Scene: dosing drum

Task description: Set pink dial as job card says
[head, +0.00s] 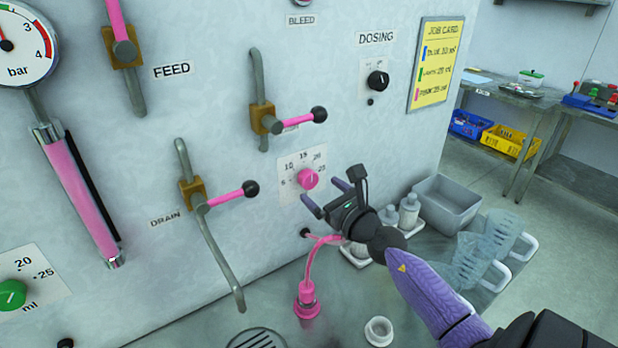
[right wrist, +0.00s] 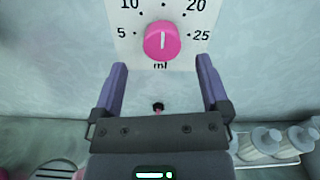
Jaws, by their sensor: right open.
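The pink dial (head: 308,179) sits on a white scale plate marked 5 to 25 on the machine's front panel. In the right wrist view the pink dial (right wrist: 162,42) has a white line pointing about straight up, between 10 and 20. The job card (head: 435,62) is yellow, on the panel's right; its pink line is small and blurred, perhaps 25 ml. My right gripper (head: 323,194) is open and empty, just in front of and below the dial. In the right wrist view its fingers (right wrist: 160,66) straddle the space below the dial, apart from it. My left gripper is not in view.
A green dial (head: 11,294) is at lower left and a black dosing knob (head: 378,80) at upper right. A lever with a black ball (head: 251,188) stands left of the pink dial. A pink hose (head: 318,262), bottles (head: 409,210) and clear jugs (head: 470,262) are below and right.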

